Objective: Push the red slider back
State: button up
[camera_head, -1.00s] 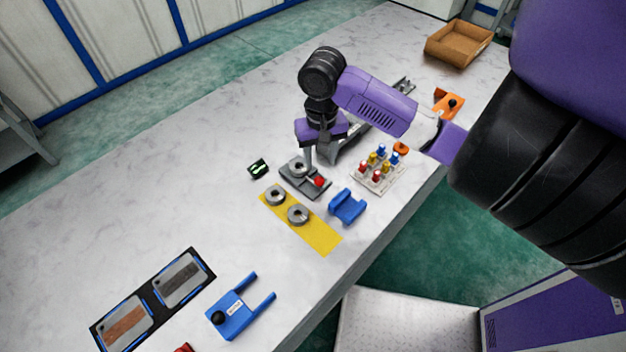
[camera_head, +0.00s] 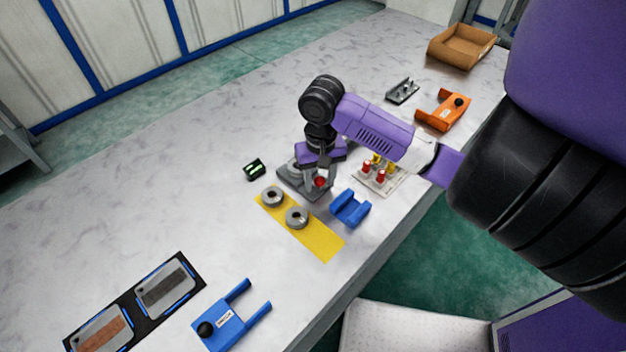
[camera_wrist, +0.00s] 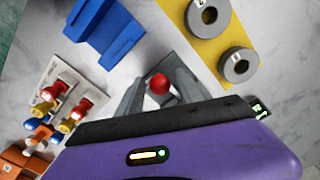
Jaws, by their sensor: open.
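The red slider knob (camera_head: 320,182) sits on a grey base plate (camera_head: 291,181) on the table. In the wrist view the round red knob (camera_wrist: 159,84) lies between the two grey fingers of my gripper (camera_wrist: 157,90). The fingers are apart, one on each side of the knob, and I cannot tell whether either touches it. My gripper (camera_head: 322,176) points down over the plate in the head view. Much of the plate and slider track is hidden by my gripper and wrist.
A yellow strip (camera_head: 318,243) with two grey rings lies in front of the plate. A blue cradle (camera_head: 350,208) stands close on the right. A board of coloured pegs (camera_head: 379,185) is partly behind my arm. A small black device (camera_head: 254,169) lies left.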

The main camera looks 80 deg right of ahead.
jog(key=c, duration=0.9)
jog(key=shift+c, duration=0.2)
jog(key=shift+w+d, duration=0.4)
jog(key=shift+w, duration=0.15)
dwell(0.7)
jog(key=o, duration=0.9)
jog(key=shift+o, duration=0.2)
jog(key=shift+r, duration=0.1)
jog(key=shift+a+r+p, duration=0.1)
jog(key=shift+r+p, duration=3.1)
jog(key=shift+r, duration=0.25)
